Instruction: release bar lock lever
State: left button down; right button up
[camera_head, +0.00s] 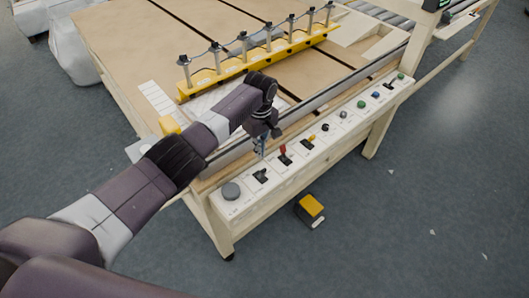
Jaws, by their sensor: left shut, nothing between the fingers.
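A long white control panel (240,209) runs along the table's front edge. On it are a round grey knob (231,190), a black lever (261,176), a red-tipped lever (284,155) and a yellow-tipped lever (309,142). Labels are too small to read, so I cannot tell which one is the bar lock lever. My left gripper (260,150) points down at the panel's back edge, just behind the black and red-tipped levers. Its fingers look closed and empty. I cannot tell whether it touches anything. My right gripper is out of view.
A yellow bar (262,61) with several upright posts lies across the wooden table (120,40). Several buttons (361,104) and another black lever (389,85) sit farther right on the panel. A yellow-topped pedal (311,206) is on the floor. Space in front is clear.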

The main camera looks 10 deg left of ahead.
pick_arm(q)
jog(key=shift+d+r+p, duration=0.1)
jog(key=shift+r+p, duration=0.65)
jog(key=shift+r, duration=0.5)
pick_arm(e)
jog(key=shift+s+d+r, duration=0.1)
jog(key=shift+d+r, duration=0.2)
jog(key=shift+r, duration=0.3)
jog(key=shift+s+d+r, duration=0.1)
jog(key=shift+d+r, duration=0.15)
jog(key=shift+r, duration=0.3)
pick_arm(q)
jog(key=shift+f, duration=0.1)
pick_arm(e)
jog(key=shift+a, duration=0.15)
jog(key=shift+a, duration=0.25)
